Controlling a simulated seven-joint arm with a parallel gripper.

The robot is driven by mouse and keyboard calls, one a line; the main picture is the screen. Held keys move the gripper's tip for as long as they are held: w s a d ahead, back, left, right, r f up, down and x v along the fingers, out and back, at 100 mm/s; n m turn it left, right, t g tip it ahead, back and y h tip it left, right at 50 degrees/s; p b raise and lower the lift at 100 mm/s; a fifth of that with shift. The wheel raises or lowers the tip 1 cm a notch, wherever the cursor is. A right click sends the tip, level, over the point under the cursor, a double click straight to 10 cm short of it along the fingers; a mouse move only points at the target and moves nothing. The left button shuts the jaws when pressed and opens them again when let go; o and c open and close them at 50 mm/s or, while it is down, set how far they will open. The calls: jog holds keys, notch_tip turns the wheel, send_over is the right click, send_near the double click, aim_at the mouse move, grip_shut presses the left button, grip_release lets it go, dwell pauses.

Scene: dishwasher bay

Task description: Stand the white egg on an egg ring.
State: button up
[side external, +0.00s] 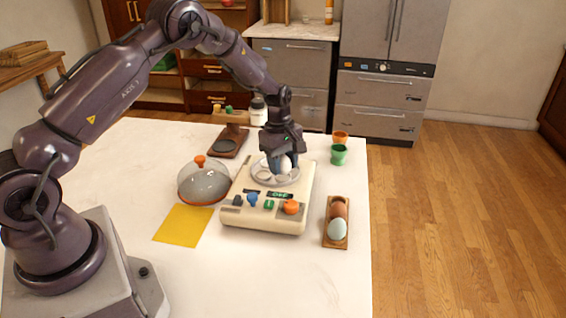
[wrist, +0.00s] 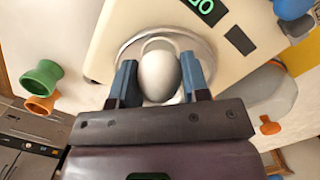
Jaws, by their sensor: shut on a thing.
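The white egg (side external: 286,165) is between the fingers of my gripper (side external: 282,163), over the round metal plate of the cream egg cooker (side external: 256,213). In the wrist view the egg (wrist: 158,76) stands roughly upright between the two blue-grey fingers of my gripper (wrist: 158,82). A pale egg ring (side external: 264,175) shows on the plate left of the egg in the side view. In the wrist view a ring edge (wrist: 157,41) shows behind the egg. The egg's lower end is hidden, so I cannot tell whether it touches a ring.
A clear dome lid (side external: 203,183) and yellow cloth (side external: 184,224) lie left of the cooker. A wooden tray (side external: 335,243) with a brown egg and a pale blue egg lies right. Green (side external: 338,154) and orange (side external: 340,137) egg cups stand behind. The front table area is clear.

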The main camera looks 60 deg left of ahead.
jog(key=shift+f, duration=0.8)
dwell(0.9)
jog(key=o, duration=1.1)
jog(key=shift+c, duration=0.2)
jog(key=shift+r, duration=4)
